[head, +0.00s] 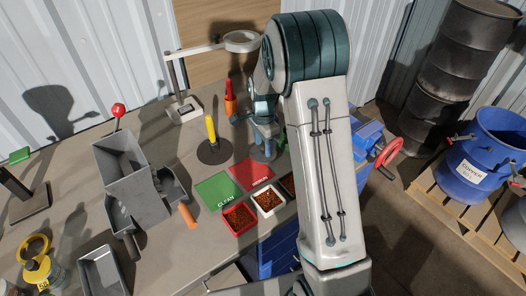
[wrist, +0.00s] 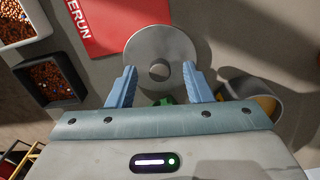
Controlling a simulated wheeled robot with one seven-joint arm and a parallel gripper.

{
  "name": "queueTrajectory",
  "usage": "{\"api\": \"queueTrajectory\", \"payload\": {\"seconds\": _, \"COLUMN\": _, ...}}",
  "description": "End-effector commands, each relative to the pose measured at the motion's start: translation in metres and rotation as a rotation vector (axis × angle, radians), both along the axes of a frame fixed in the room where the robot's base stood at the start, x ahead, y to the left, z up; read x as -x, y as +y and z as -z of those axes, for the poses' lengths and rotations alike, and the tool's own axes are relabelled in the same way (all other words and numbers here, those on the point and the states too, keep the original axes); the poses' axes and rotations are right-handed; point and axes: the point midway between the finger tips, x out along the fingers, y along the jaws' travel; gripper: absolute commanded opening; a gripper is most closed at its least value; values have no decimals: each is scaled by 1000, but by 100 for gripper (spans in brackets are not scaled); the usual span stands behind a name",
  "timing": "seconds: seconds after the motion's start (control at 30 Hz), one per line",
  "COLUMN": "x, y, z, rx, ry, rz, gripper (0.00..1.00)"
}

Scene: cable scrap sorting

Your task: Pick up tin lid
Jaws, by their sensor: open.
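The tin lid (wrist: 160,45) is a flat grey metal disc with a small darker round centre, lying on the bench in the wrist view. My gripper (wrist: 160,78) is open, with its blue fingers apart and the near part of the lid between them in the picture. I cannot tell whether the fingers touch the lid. In the head view my gripper (head: 264,152) points down just beyond the red mat (head: 252,172). The lid cannot be made out there.
The RERUN mat and trays of copper scrap (wrist: 46,80) lie left in the wrist view. A grey round container (wrist: 262,92) stands close right of my gripper. A yellow-handled stand (head: 212,135), a green mat (head: 217,190) and a grey hopper (head: 125,170) are on the bench.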

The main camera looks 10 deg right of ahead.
Motion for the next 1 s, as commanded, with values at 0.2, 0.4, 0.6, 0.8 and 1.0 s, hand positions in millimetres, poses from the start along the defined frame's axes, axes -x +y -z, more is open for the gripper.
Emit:
{"api": "queueTrajectory", "payload": {"seconds": 0.2, "x": 0, "y": 0, "z": 9, "rx": 0, "ry": -1, "rz": 0, "gripper": 46}}
{"api": "queueTrajectory", "payload": {"seconds": 0.4, "x": 0, "y": 0, "z": 9, "rx": 0, "ry": -1, "rz": 0, "gripper": 24}}
{"api": "queueTrajectory", "payload": {"seconds": 0.6, "x": 0, "y": 0, "z": 8, "rx": 0, "ry": -1, "rz": 0, "gripper": 0}}
{"api": "queueTrajectory", "payload": {"seconds": 0.8, "x": 0, "y": 0, "z": 8, "rx": 1, "ry": -1, "rz": 0, "gripper": 0}}
{"api": "queueTrajectory", "payload": {"seconds": 1.0, "x": -1, "y": 0, "z": -3, "rx": 0, "ry": -3, "rz": 0, "gripper": 0}}
